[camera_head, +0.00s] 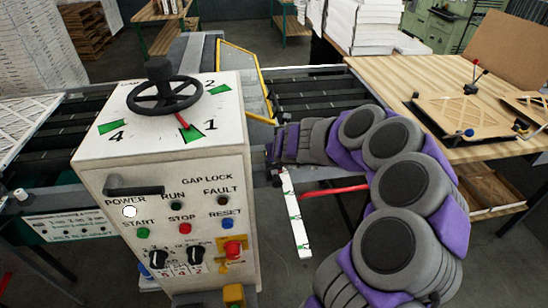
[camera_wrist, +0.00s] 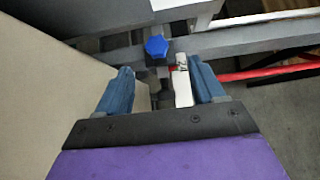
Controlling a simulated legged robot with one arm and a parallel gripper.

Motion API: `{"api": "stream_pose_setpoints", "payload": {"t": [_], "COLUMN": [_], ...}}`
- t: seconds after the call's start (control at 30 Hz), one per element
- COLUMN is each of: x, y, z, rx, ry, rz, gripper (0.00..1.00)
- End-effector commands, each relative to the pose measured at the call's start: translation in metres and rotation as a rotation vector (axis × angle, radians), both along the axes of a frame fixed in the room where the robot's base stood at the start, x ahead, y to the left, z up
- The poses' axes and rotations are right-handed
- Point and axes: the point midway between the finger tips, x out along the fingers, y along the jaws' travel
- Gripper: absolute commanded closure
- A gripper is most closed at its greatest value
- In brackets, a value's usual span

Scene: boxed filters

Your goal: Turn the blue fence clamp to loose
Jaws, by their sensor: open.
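A blue faceted knob (camera_wrist: 156,46), likely the fence clamp, sits on a grey rail (camera_wrist: 240,38) in the wrist view, ahead of my fingertips. My gripper (camera_wrist: 163,78) is open and empty, with its two blue fingers apart and the knob beyond the gap, not between them. A white strip with dark marks (camera_wrist: 182,82) lies near the right finger. In the head view my gripper (camera_head: 273,155) is beside the control box's right side. I cannot make out the knob there. How the clamp is set cannot be told.
The white control box (camera_head: 95,175) with a black handwheel (camera_head: 165,95) stands close on the left. A red rod (camera_head: 335,190) and a white scale strip (camera_head: 297,225) are below my arm. A wooden table (camera_head: 400,75) with jigs stands at right.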

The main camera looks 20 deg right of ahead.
Motion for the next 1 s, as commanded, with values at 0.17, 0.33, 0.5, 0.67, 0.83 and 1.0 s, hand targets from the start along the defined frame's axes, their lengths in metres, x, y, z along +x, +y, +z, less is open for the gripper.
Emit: {"api": "stream_pose_setpoints", "payload": {"t": [0.17,0.33,0.5,0.67,0.83,1.0], "x": [0.019,0.036,0.051,0.059,0.063,0.064], "y": [-0.001,-0.003,-0.01,-0.015,-0.015,-0.013], "z": [-0.022,-0.038,-0.053,-0.063,-0.066,-0.066], "rx": [-0.004,-0.007,-0.004,-0.003,-0.001,-0.002], "ry": [0.003,0.002,0.0,0.001,0.0,0.0], "rz": [0.003,0.001,0.003,0.0,0.003,0.002], "gripper": [0.32,0.32,0.32,0.32,0.32,0.32]}}
